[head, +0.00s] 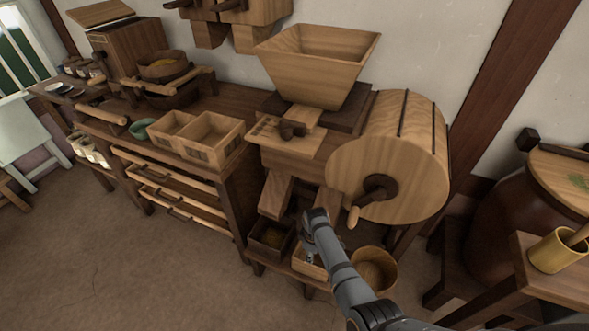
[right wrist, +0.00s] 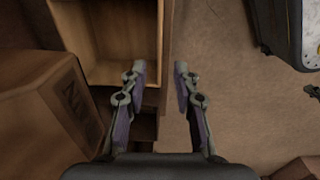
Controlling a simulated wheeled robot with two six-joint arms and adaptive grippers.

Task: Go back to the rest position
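My right arm comes in from the lower right of the head view. Its gripper (head: 309,258) points down in front of the winnowing machine (head: 390,160), over or beside a small light wooden box (head: 312,268) on a low stand. The arm hides part of that box. In the right wrist view my right gripper (right wrist: 158,78) is open, its two fingers apart with nothing between them. An open wooden box (right wrist: 122,75) lies ahead of the left finger, and bare floor shows past the right finger. My left gripper is in neither view.
A round wooden tub (head: 373,268) stands close to the right of my arm. The machine's crank handle (head: 354,215) sticks out above the forearm. A wooden stand with a yellowish cup (head: 556,251) is at the right. The floor (head: 120,265) at the left front is clear.

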